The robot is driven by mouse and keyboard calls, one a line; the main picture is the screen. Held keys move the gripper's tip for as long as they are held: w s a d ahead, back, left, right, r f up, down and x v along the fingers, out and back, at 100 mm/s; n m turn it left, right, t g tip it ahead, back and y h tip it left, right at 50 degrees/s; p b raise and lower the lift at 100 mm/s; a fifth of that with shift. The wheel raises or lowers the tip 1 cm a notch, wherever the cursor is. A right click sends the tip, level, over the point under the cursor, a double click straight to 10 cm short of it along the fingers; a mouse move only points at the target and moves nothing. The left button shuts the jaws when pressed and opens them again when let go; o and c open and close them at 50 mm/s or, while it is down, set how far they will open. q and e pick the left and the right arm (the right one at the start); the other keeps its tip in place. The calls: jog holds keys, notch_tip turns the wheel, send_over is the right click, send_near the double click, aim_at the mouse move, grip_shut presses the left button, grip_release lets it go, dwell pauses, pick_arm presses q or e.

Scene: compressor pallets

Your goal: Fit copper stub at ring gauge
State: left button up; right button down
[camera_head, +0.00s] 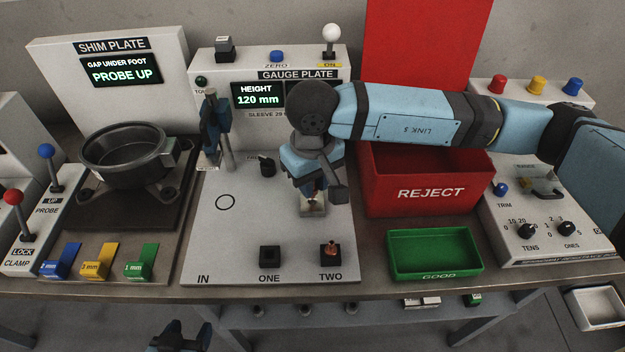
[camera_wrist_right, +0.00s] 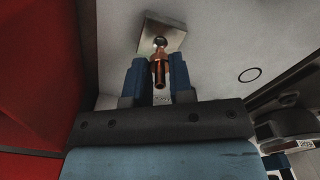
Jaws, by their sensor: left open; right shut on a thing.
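My right gripper (camera_head: 311,190) reaches down over the right part of the gauge plate (camera_head: 225,240). In the right wrist view its two blue fingers (camera_wrist_right: 158,85) are shut on a copper stub (camera_wrist_right: 158,67). The stub's far end is at the hole of a small square metal block, the ring gauge (camera_wrist_right: 176,37); I cannot tell how deep it sits. The block (camera_head: 318,209) is partly hidden by the gripper in the head view. Another copper piece (camera_head: 330,248) stands in the socket marked TWO. My left gripper (camera_head: 180,341) is at the bottom edge, open, away from the plate.
The socket ONE (camera_head: 269,256) looks empty. A red REJECT bin (camera_head: 425,195) and a green GOOD tray (camera_head: 435,268) stand to the right. A blue-black gauge stand (camera_head: 212,125) rises at the plate's back left. The plate's front left is clear. The display reads HEIGHT 120 mm.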

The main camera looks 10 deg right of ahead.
jog(key=shift+b, duration=0.55)
jog(key=shift+f+b, duration=0.7)
jog(key=shift+f, duration=0.25)
jog(key=shift+s+d+f+b, duration=0.1)
jog(key=shift+s+f+b, duration=0.15)
jog(key=shift+b, duration=0.4)
jog(key=shift+r, duration=0.1)
jog(key=shift+s+d+r, duration=0.1)
jog(key=shift+r, duration=0.3)
